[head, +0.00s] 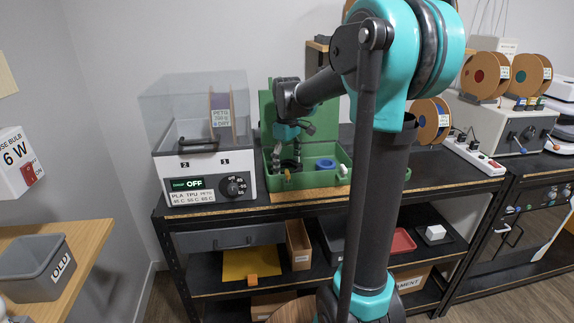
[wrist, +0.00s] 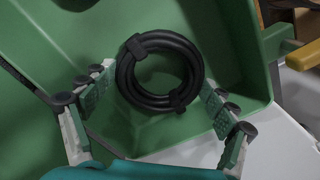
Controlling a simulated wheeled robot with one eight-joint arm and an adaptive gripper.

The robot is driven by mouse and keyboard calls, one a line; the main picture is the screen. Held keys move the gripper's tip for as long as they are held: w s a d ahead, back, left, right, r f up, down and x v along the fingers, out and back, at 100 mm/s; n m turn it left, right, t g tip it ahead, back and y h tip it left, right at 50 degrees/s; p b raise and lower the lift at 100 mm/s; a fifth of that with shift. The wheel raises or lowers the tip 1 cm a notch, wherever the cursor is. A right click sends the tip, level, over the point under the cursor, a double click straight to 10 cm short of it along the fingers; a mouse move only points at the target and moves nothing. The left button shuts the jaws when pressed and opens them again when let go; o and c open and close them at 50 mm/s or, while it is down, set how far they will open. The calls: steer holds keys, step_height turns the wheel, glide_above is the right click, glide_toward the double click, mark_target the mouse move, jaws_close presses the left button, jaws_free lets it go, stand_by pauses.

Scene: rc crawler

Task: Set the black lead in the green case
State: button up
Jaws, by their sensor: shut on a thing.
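The green case (head: 312,181) stands open on the black bench top, its lid raised at the back. My gripper (head: 284,163) reaches down into the left part of the case. In the wrist view, the black lead (wrist: 160,73) is a coil bound with two black bands. It lies between the fingertips of my gripper (wrist: 158,82), which is shut on it. The green floor and walls of the case surround the coil there. Whether the coil touches the floor is hard to tell. In the head view the coil is mostly hidden by my gripper.
A blue ring-shaped thing (head: 325,164) sits in the case, right of my gripper. A filament dryer (head: 205,165) with a clear lid stands close on the left. A brown spool (head: 430,118) and a white power strip (head: 472,153) are to the right.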

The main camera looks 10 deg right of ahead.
steer(key=o, duration=1.1)
steer(key=shift+f, duration=0.1)
step_height(320, 180, up, 12)
steer(key=shift+r, duration=0.15)
